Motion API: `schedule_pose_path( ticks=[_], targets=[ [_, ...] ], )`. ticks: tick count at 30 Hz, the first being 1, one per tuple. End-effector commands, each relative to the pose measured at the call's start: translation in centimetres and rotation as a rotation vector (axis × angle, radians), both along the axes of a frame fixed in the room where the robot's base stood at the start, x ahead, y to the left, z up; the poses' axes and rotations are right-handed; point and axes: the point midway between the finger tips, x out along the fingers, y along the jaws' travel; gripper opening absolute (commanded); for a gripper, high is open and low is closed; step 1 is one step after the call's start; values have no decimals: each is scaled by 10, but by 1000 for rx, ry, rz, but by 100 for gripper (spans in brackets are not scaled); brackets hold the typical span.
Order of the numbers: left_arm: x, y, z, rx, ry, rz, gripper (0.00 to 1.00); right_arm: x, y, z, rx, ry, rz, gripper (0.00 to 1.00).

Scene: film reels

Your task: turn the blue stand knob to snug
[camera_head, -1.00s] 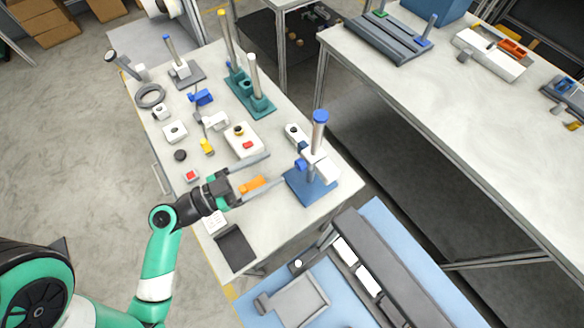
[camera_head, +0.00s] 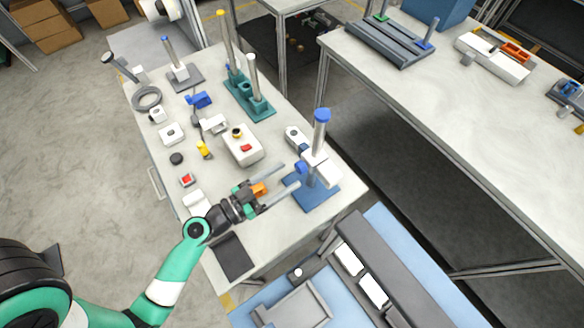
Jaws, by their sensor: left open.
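The blue stand (camera_head: 316,193) has a flat blue base on the near right part of the workbench. Its upright silver post (camera_head: 319,138) has a blue cap on top and carries a white clamp (camera_head: 317,165). A small blue knob (camera_head: 301,167) shows on the left side of the clamp. My left gripper (camera_head: 290,176) is open, with its two long grey fingers pointing right toward the stand. The fingertips are close to the knob and base; whether they touch cannot be told. My right gripper is not in view.
An orange piece (camera_head: 258,189) shows between my left fingers, near the palm. A white box with a red button (camera_head: 242,146) lies behind the gripper. A teal stand (camera_head: 248,100) stands farther back. A dark pad (camera_head: 234,257) lies at the near edge.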

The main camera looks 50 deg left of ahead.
Motion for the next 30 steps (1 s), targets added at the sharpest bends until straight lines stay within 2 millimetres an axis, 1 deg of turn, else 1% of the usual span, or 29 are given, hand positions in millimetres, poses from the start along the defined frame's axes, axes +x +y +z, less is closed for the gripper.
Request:
schedule_pose_path(
  ticks=[1,3,6,15,17,18,20,21,23,27,30],
  targets=[
    [10,-1,3,0,-1,-5,72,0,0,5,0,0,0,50],
    [19,-1,2,1,-1,-3,72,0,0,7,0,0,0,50],
    [28,-1,1,1,0,-1,72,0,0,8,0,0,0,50],
    [30,-1,-1,0,1,1,72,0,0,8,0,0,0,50],
    [30,-1,-1,0,0,1,61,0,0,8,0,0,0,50],
    [30,-1,-1,0,0,1,54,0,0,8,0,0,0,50],
    [30,-1,0,0,0,1,43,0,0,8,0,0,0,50],
    [30,-1,0,0,0,1,36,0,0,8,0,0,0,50],
    [30,-1,0,0,0,1,25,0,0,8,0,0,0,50],
    [30,-1,0,0,0,1,0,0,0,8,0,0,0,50],
    [30,-1,0,0,0,1,0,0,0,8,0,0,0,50]
  ],
)
